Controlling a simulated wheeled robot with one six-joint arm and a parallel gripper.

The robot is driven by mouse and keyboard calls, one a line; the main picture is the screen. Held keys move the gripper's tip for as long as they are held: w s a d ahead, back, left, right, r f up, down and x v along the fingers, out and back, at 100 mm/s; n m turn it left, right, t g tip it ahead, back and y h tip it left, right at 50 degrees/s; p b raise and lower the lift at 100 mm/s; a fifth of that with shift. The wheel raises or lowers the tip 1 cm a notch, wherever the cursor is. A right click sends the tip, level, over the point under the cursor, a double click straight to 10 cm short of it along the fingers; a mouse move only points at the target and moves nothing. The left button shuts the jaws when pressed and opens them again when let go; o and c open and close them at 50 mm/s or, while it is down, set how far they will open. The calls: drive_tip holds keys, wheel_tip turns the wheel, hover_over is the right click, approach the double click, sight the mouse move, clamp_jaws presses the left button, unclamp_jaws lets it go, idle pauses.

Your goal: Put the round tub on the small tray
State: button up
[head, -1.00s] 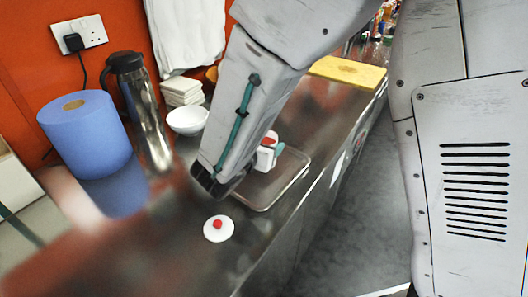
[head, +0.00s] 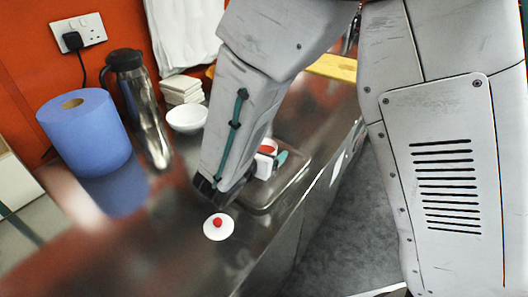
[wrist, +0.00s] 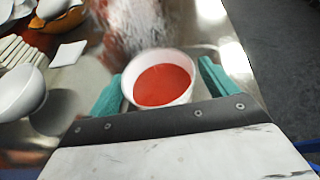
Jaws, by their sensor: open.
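The round tub (wrist: 162,84) is white with a red top surface. In the wrist view it sits upright between the teal fingers of my gripper (wrist: 160,88), which is open. A narrow gap shows at the right finger; I cannot tell whether the left finger touches the tub. In the head view the tub (head: 266,150) shows just past my forearm, over the far part of the small metal tray (head: 285,190). The forearm hides the tray's left side. I cannot tell whether the tub's base rests on the tray.
A white lid-like disc with a red knob (head: 218,227) lies on the steel counter before the tray. A white bowl (head: 187,119), steel flask (head: 145,115), blue paper roll (head: 85,135) and stacked white pieces (head: 181,90) stand left. A yellow board (head: 332,67) lies beyond.

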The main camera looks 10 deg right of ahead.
drive_tip(key=v, duration=1.2)
drive_tip(key=s+d+r+m+g, duration=0.3)
drive_tip(key=d+r+m+g, duration=0.15)
drive_tip(key=d+m, duration=0.45)
drive_tip(key=s+d+r+m+g, duration=0.35)
drive_tip(key=d+m+g, duration=0.2)
drive_tip(key=d, duration=0.55)
drive_tip(key=s+d+r+m+y, duration=0.1)
drive_tip(key=s+m+y, duration=0.3)
drive_tip(key=m, duration=0.3)
drive_tip(key=s+d+r+m+y, duration=0.2)
drive_tip(key=s+m+y, duration=0.2)
drive_tip(key=s+m, duration=0.3)
drive_tip(key=shift+s+r, duration=0.3)
